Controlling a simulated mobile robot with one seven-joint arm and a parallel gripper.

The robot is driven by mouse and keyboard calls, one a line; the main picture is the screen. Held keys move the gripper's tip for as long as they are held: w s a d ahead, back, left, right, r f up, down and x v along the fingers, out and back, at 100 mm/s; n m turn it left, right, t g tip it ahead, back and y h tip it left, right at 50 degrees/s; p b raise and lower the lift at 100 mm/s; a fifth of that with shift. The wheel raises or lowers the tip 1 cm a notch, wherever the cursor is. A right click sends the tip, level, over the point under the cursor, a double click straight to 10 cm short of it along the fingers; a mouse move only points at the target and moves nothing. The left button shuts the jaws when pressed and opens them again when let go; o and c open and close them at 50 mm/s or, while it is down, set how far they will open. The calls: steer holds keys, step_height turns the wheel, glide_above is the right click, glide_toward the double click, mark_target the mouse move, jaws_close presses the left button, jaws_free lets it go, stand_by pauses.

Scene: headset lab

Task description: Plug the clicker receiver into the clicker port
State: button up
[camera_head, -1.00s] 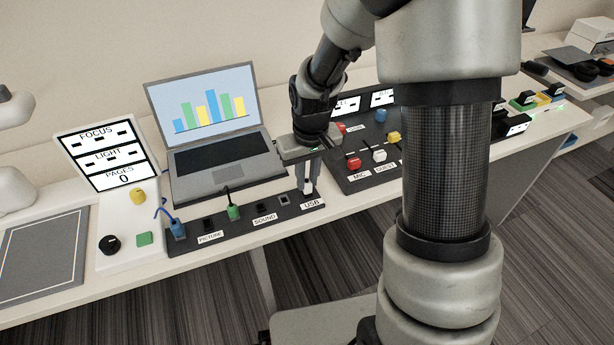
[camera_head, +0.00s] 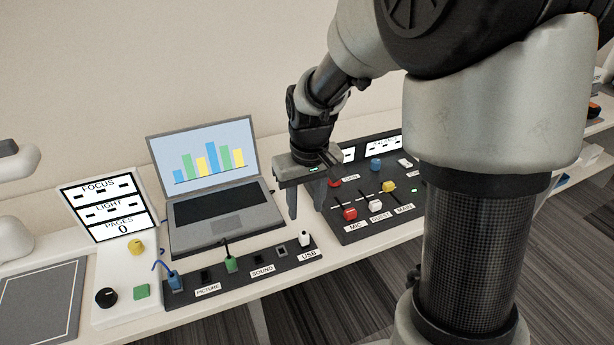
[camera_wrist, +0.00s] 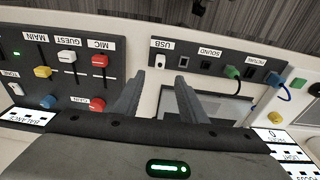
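The clicker receiver appears to be the small white piece (camera_head: 305,238) standing upright at the right end of the dark port strip (camera_head: 193,292), by the USB label. It also shows in the wrist view (camera_wrist: 160,62). The port under it is hidden, and I cannot tell how deep it sits. A grey square socket (camera_head: 281,251) beside it is empty. My gripper (camera_head: 306,212) is open and empty, above and behind the receiver, with its fingers apart from it. In the wrist view my gripper (camera_wrist: 160,82) shows both fingers spread, with nothing between them.
A laptop (camera_head: 215,222) stands behind the strip. Blue (camera_head: 174,281) and green (camera_head: 231,263) plugs with cables sit in the strip. A mixer panel (camera_head: 352,232) with coloured knobs lies close to the right. A white control panel (camera_head: 125,310) is at the left.

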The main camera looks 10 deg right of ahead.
step_height(320, 180, up, 8)
steer(key=s+p, duration=0.1)
steer(key=shift+f, duration=0.25)
steer(key=shift+d+r, duration=0.1)
steer(key=s+d+r+m+t, duration=0.1)
steer(key=s+r+t, duration=0.1)
steer(key=s+r, duration=0.45)
steer(key=s+d+r+m+t, duration=0.1)
steer(key=s+d+r+t, duration=0.15)
steer(key=s, duration=0.75)
step_height(320, 180, up, 16)
steer(key=p, duration=1.5)
steer(key=shift+s+a+f, duration=0.2)
steer(key=shift+s+a, duration=0.05)
steer(key=shift+a, duration=0.05)
